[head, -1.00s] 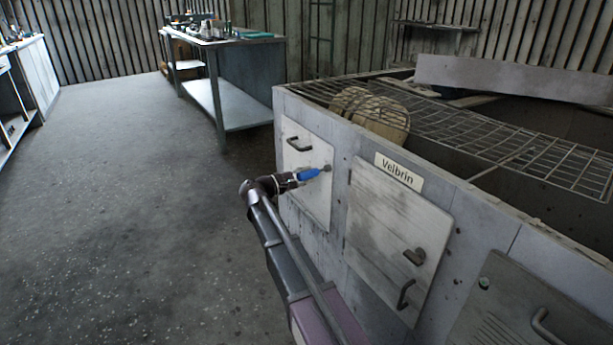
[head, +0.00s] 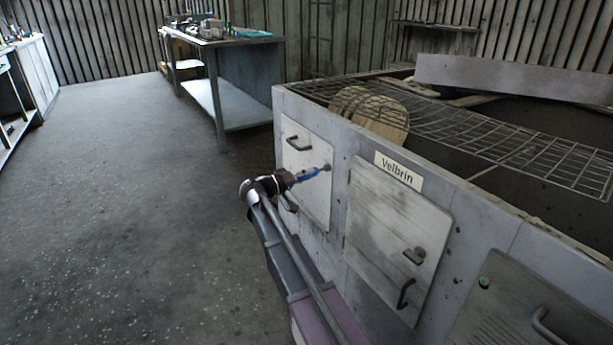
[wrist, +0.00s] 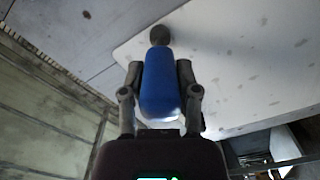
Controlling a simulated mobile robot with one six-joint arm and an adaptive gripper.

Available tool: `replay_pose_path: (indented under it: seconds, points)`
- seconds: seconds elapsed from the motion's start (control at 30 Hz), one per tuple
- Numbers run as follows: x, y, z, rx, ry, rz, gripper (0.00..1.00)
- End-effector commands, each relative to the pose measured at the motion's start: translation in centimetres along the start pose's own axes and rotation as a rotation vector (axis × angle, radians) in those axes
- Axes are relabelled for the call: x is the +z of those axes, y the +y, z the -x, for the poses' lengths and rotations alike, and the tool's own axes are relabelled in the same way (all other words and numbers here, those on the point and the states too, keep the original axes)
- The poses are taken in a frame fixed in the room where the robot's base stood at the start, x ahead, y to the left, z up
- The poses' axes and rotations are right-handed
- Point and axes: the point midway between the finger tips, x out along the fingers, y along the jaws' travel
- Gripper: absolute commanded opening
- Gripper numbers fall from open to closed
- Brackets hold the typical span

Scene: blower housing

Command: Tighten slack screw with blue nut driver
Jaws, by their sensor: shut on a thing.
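My gripper (head: 289,178) is shut on the blue nut driver (head: 307,174). In the wrist view the driver's blue handle (wrist: 159,85) lies between the two fingers of the gripper (wrist: 158,82). The driver points at a dark round screw head (head: 326,167) on the right edge of the left white panel (head: 306,200). A dark round shape (wrist: 160,34) sits at the driver's far end in the wrist view. The driver's tip appears to be at the screw, but I cannot tell how far it is seated. The shaft is hidden behind the handle in the wrist view.
The grey housing (head: 345,160) has a panel handle (head: 298,143), a "Velbrin" label (head: 398,169) and a middle door (head: 395,240) with handles. A wire grid (head: 470,135) lies on top. A workbench (head: 225,85) stands behind. The floor (head: 120,220) at left is clear.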

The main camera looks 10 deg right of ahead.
Motion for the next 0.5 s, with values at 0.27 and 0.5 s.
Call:
replay_pose_path:
  seconds: [0.27, 0.5]
  points:
    - [-0.01, 0.01, 0.01, 0.0, 0.0, 0.002, 0.0]
    - [-0.01, 0.01, 0.18, 0.0, 0.0, 0.003, 0.0]
